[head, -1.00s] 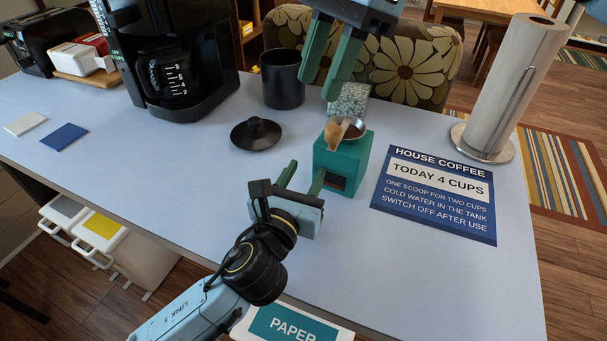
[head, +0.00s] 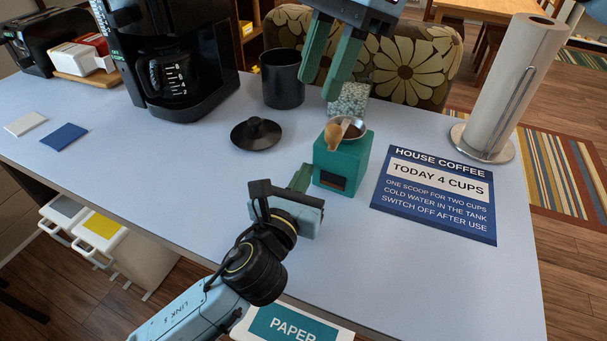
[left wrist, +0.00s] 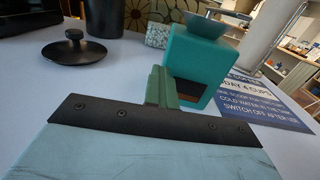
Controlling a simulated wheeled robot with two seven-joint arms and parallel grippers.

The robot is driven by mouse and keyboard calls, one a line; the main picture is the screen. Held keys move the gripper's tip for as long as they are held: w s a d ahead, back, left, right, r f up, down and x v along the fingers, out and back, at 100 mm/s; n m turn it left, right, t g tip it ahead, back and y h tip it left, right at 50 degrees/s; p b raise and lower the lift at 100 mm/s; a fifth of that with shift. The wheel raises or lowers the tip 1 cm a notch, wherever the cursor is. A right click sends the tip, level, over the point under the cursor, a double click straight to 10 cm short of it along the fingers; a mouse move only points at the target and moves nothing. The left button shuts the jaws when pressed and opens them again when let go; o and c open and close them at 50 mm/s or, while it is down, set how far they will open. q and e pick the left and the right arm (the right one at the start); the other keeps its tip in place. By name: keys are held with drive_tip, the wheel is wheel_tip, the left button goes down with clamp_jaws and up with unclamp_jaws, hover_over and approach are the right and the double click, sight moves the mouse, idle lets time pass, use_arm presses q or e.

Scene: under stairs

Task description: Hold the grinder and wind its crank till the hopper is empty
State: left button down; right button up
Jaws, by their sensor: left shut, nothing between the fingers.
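The grinder (head: 341,165) is a teal box with a shallow metal hopper (head: 354,126) on top and a dark opening low on its front. The crank's wooden knob (head: 332,137) stands at the hopper's left side. How much the hopper holds is unclear. My left gripper (head: 300,176) is shut and empty, just left of the grinder. In the left wrist view its closed fingers (left wrist: 161,87) point at the grinder (left wrist: 196,62); whether they touch it is unclear. My right gripper (head: 320,88) is open and empty, above and behind the grinder.
A black lid (head: 256,134) and black canister (head: 283,80) stand left of the grinder. A speckled block (head: 352,98) is behind it. A blue coffee sign (head: 437,205) lies right, near a paper towel roll (head: 505,90).

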use_arm(q)
drive_tip(key=c, duration=2.1)
unclamp_jaws()
drive_tip(key=o, duration=0.4)
drive_tip(key=p+v, duration=0.1)
drive_tip(key=v, duration=1.2)
drive_tip(key=shift+s+a, duration=0.15)
drive_tip(key=shift+s, duration=0.05)
